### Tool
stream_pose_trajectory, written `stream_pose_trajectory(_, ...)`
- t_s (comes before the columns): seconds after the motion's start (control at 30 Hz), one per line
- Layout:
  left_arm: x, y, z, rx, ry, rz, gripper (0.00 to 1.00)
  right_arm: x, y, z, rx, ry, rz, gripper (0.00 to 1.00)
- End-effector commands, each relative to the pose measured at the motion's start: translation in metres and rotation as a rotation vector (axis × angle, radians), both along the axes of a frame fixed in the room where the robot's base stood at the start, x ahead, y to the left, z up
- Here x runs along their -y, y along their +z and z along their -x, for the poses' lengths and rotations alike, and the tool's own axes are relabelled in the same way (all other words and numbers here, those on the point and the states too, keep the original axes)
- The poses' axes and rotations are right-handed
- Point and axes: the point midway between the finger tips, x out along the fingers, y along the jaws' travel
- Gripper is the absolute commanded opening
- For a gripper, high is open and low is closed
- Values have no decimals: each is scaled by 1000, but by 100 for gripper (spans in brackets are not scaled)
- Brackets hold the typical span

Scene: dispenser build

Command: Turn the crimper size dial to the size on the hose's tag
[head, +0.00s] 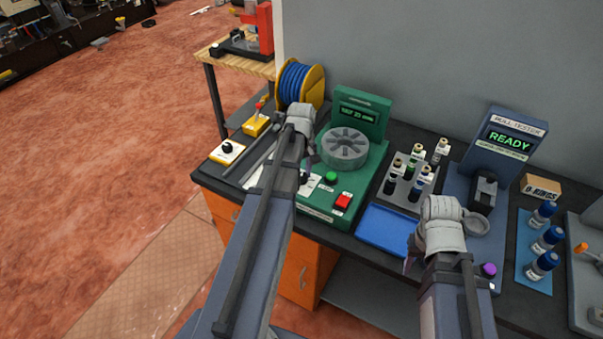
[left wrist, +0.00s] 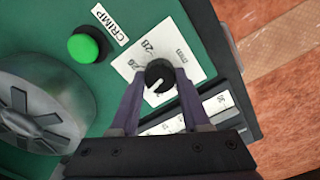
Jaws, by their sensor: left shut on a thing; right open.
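The green crimper (head: 372,170) stands on the bench, and its display (head: 357,113) appears to read "SET 22 mm". My left gripper (left wrist: 159,80) is shut on the dial, one finger on each side. In the head view my left arm hides the dial. My right gripper (head: 410,262) is open near the blue tray. I cannot make out a hose tag.
A green button (left wrist: 87,45) is close beside the dial, as is the round crimp head (left wrist: 45,112). A red switch (head: 342,201), a blue tray (head: 385,229), a vial rack (head: 400,205) and the pull tester (head: 507,140) stand to the right. A blue hose reel (head: 299,84) is behind.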

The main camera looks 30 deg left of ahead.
Motion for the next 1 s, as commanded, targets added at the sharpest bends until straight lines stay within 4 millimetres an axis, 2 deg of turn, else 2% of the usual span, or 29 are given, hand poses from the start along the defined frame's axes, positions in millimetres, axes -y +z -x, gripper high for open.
stream_pose_trajectory(1.0, 0, 0, 0, 0, -966, 0, 0, 0, 0, 0, 0, 0, 0, 50)
